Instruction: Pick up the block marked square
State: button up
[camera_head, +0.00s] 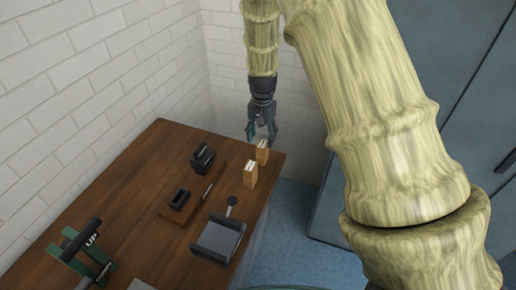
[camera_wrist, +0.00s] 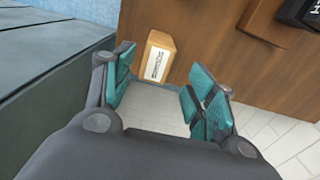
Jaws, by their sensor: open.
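The lettering is too small to read there, so I cannot tell which is marked square.
A white brick wall (camera_head: 80,80) stands behind. Blue floor lies right of the table.

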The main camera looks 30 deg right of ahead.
aim_at(262, 142)
jog(key=shift+s+d+f, duration=0.25)
jog(key=shift+s+f, duration=0.4)
jog(key=shift+f, duration=0.1)
jog(key=shift+w+f+p, duration=0.15)
jog(key=shift+w+f, duration=0.15)
jog(key=shift+f, duration=0.25)
jog(key=shift+w+f+p, duration=0.15)
jog(key=shift+w+f, duration=0.1)
jog(key=shift+f, duration=0.3)
jog(key=shift+w+f, duration=0.15)
jog(key=shift+f, duration=0.05)
jog(key=shift+s+a+f+p, duration=0.1)
jog(key=shift+s+f+p, duration=0.05)
jog(key=shift+s+p, duration=0.25)
jog(key=shift+s+f, duration=0.1)
jog(key=shift+f, duration=0.25)
jog(key=shift+a+f+p, duration=0.1)
jog(key=shift+f+p, duration=0.65)
jog(key=shift+f, duration=1.15)
jog(key=c, duration=1.1)
jog(key=shift+c, duration=0.2)
